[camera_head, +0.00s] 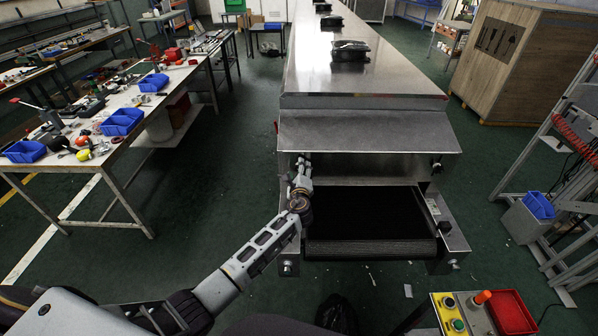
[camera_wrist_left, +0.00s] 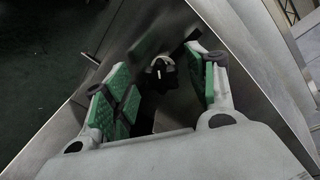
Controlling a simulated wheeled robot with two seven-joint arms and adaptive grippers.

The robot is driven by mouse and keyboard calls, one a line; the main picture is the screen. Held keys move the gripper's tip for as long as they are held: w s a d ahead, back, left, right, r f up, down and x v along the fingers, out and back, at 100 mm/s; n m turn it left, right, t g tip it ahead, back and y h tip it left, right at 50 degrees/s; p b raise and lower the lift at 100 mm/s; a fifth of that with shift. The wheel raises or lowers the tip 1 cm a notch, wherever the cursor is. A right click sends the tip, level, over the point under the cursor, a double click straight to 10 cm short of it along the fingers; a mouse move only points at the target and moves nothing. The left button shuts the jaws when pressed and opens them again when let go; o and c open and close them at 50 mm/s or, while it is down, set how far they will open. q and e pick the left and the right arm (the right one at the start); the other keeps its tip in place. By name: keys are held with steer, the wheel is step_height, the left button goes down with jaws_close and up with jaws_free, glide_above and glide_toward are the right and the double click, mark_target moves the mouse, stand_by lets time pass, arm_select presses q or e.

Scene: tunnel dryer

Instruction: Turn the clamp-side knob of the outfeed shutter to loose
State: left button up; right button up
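The outfeed shutter (camera_head: 370,171) is a grey metal plate across the dryer's outlet, below the sloped hood. A small dark knob (camera_head: 437,166) is at its right end. My left gripper (camera_head: 301,162) is at the shutter's left end and covers that area in the head view. In the left wrist view its green-padded fingers (camera_wrist_left: 168,88) are apart, with a dark knob (camera_wrist_left: 158,73) showing between and beyond them. I cannot tell whether a finger touches this knob, nor which knob is the clamp-side one. My right gripper is not in view.
The sloped metal hood (camera_head: 368,131) overhangs the shutter. The black outfeed belt (camera_head: 365,214) lies below, between metal side rails. A control box (camera_head: 461,313) with buttons is at the lower right. A cluttered workbench (camera_head: 112,146) stands at the left, with open floor between.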

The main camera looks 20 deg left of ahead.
arm_select(q)
steer(key=shift+r, duration=0.1)
steer(key=shift+s, duration=0.15)
steer(key=v, duration=1.1)
steer(key=shift+s, duration=0.35)
steer(key=shift+d, duration=0.1)
stand_by(0.5)
